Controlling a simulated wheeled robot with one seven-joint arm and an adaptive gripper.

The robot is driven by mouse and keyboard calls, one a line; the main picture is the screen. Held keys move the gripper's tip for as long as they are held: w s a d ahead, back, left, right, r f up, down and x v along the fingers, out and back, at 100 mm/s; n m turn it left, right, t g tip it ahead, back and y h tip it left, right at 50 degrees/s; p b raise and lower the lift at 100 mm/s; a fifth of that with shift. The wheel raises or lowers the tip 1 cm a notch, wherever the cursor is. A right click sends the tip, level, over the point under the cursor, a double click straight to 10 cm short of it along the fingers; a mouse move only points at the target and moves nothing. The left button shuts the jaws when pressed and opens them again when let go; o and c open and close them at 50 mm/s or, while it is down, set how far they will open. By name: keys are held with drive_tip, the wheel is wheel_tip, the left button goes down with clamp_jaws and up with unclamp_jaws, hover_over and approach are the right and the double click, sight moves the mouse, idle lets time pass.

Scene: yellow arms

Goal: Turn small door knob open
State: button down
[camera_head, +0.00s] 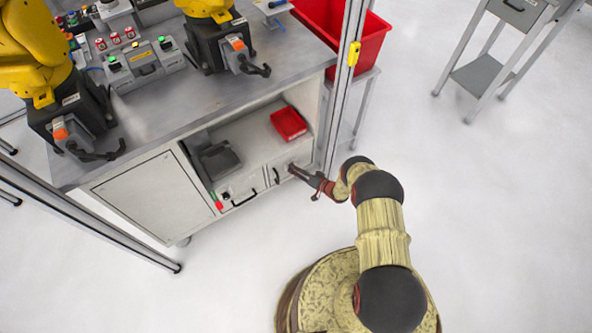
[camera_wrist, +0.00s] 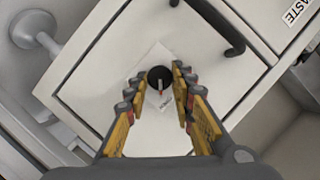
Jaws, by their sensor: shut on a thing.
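A small round black knob (camera_wrist: 159,76) with a pale and orange pointer mark sits on the white front of a small door (camera_wrist: 118,68), above a partly hidden paper label. In the wrist view my gripper (camera_wrist: 157,84) has its yellow-padded fingers on either side of the knob, shut on it. The door looks closed, flush with its frame. In the head view my gripper (camera_head: 298,172) reaches from the right to the small door at the lower right of the cabinet (camera_head: 148,195). There the gripper hides most of the knob.
A black bar handle (camera_wrist: 220,27) is close beside the knob. A metal post (camera_head: 343,90) stands right of the cabinet, near my arm. A red tray (camera_head: 289,123) lies on the shelf above. A red bin (camera_head: 345,38) stands behind the post. The floor around my base is clear.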

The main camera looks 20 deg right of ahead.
drive_tip(key=c, duration=1.5)
unclamp_jaws()
drive_tip(key=v, duration=1.2)
